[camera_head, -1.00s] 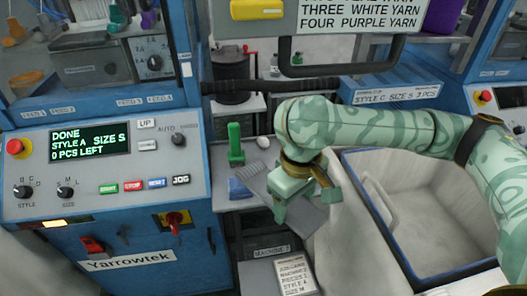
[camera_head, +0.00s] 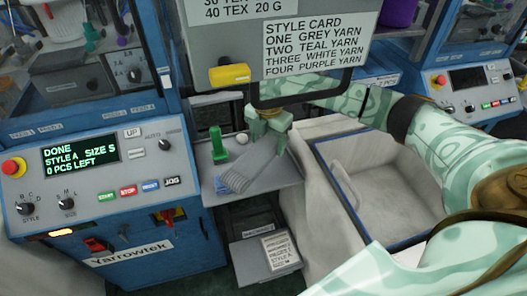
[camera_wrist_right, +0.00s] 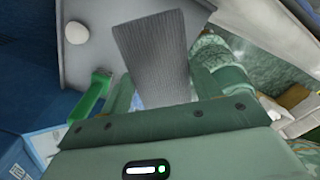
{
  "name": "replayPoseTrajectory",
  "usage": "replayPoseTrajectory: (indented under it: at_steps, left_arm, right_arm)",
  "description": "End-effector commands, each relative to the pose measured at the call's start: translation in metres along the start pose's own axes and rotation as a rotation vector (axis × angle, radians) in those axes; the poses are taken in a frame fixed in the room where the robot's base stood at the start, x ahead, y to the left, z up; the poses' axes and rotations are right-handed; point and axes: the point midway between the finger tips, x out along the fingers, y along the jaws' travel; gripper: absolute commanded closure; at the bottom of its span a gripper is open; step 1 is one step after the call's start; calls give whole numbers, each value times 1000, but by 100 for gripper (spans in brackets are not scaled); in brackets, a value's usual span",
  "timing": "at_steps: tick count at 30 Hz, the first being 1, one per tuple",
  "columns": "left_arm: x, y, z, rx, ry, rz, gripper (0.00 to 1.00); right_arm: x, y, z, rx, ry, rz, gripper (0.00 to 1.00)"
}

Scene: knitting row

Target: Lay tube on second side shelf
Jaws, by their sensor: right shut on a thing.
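My right gripper (camera_head: 270,126) is shut on the grey ribbed knitted tube (camera_head: 252,166). The tube hangs flat from the fingers, slanting down-left over the grey side shelf (camera_head: 283,180) beside the Yarrowtek machine. In the right wrist view the tube (camera_wrist_right: 152,55) passes between the two green fingers and extends away over the shelf (camera_wrist_right: 88,58). I cannot tell whether its free end touches the shelf. A lower shelf (camera_head: 246,277) with a printed card shows beneath. My left gripper is not in view.
A blue-rimmed pale bin (camera_head: 385,185) stands to the right. A hanging sign panel (camera_head: 300,40) is above my gripper. The Yarrowtek panel (camera_head: 95,165) reads DONE.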

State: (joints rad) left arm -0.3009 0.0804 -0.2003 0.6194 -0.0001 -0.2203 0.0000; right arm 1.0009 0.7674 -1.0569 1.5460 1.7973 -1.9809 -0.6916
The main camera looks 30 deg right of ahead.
Motion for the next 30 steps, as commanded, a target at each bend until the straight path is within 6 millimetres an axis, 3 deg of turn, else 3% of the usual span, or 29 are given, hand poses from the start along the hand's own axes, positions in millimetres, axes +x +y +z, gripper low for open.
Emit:
replayPoseTrajectory:
  at_steps: [5,22,30]
  left_arm:
    - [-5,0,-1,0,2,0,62]
    - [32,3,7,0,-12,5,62]
    - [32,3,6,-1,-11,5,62]
  right_arm:
    - [5,-1,8,-109,1,0,59]
    - [99,-2,8,-124,1,-2,59]
    - [102,-1,9,-126,-2,1,59]
